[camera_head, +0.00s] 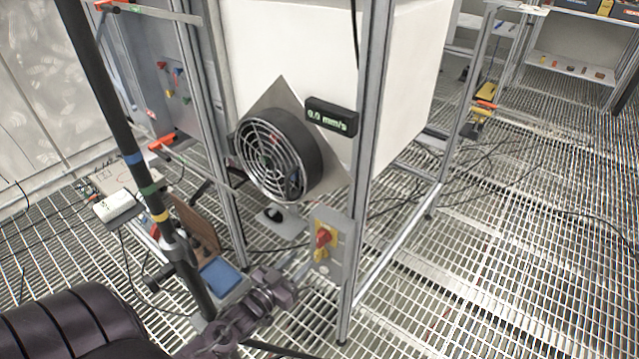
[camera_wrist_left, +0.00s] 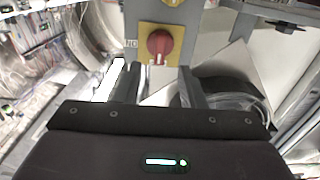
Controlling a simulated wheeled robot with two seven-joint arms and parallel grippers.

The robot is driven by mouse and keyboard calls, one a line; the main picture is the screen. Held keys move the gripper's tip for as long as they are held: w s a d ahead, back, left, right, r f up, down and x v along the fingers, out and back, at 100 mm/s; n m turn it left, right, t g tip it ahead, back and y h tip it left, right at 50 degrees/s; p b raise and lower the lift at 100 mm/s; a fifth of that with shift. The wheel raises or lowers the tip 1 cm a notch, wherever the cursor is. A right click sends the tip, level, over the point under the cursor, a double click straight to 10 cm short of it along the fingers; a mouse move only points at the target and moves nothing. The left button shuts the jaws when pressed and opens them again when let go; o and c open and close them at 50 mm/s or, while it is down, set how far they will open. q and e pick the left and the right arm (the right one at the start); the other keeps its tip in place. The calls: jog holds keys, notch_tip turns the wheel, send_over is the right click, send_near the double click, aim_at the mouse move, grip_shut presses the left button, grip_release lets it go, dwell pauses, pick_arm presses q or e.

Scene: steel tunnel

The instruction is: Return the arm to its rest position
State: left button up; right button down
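My left arm comes in from the lower left in the head view. My left gripper (camera_head: 303,268) is just left of and below a rotary switch with a red knob (camera_head: 323,237) on a yellow plate. In the left wrist view the two fingers of the gripper (camera_wrist_left: 160,84) stand apart with nothing held between them. The red knob (camera_wrist_left: 159,43) is straight ahead of the fingers and appears clear of them. My right gripper is in neither view.
A round fan (camera_head: 275,155) with a wire grille is mounted above the switch. A display (camera_head: 331,117) reads 0.0 mm/s. A metal frame post (camera_head: 362,170) stands right of the switch. A dark upright pole (camera_head: 125,140) stands left. Cables cross the grating floor (camera_head: 480,260) at right.

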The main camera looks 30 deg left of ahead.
pick_arm(q)
jog(key=s+d+f+g+y, duration=0.1)
jog(key=s+f+g, duration=0.35)
jog(key=f, duration=0.75)
jog(key=s+d+f+g+y, duration=0.1)
jog(key=s+f+g, duration=0.35)
jog(key=f, duration=0.75)
jog(key=s+d+f+g, duration=0.2)
jog(key=s+f, duration=0.3)
jog(key=s, duration=0.3)
jog(key=s+d+f+m+g, duration=0.1)
jog(key=s+d+f+g, duration=0.2)
jog(key=s, duration=0.6)
jog(key=s+d+f+g, duration=0.3)
jog(key=s+f, duration=0.4)
jog(key=s, duration=0.2)
jog(key=shift+d+m+h, duration=0.3)
jog(key=shift+h, duration=0.1)
jog(key=shift+s, duration=0.1)
